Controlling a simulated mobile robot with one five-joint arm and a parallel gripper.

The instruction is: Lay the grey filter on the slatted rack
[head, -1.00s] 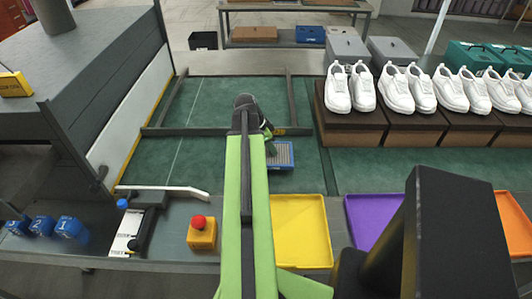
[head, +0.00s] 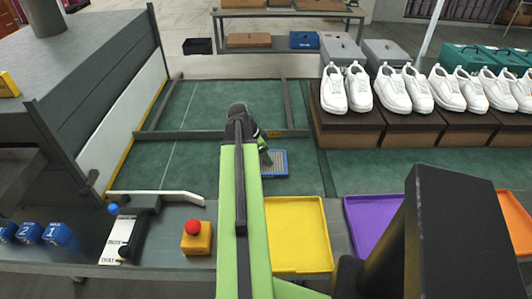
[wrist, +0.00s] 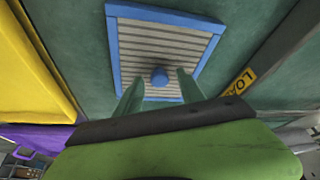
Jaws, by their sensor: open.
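The grey filter (head: 277,163), a flat panel with grey stripes and a blue frame, lies on the green surface. In the wrist view the filter (wrist: 128,52) has a round blue knob (wrist: 159,76) near its middle. My gripper (head: 265,158) is over the filter, partly hiding its left side. In the wrist view my gripper (wrist: 160,80) is open, its two green fingers on either side of the knob and apart from it. I cannot tell how far the tips are above the panel. I cannot make out a slatted rack for certain.
A yellow tray (head: 297,235) and a purple tray (head: 370,220) stand at the front. White shoes (head: 345,88) stand on brown boxes to the right. A red button on a yellow box (head: 197,238) is left of my arm. Dark rails (head: 205,135) cross the green surface.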

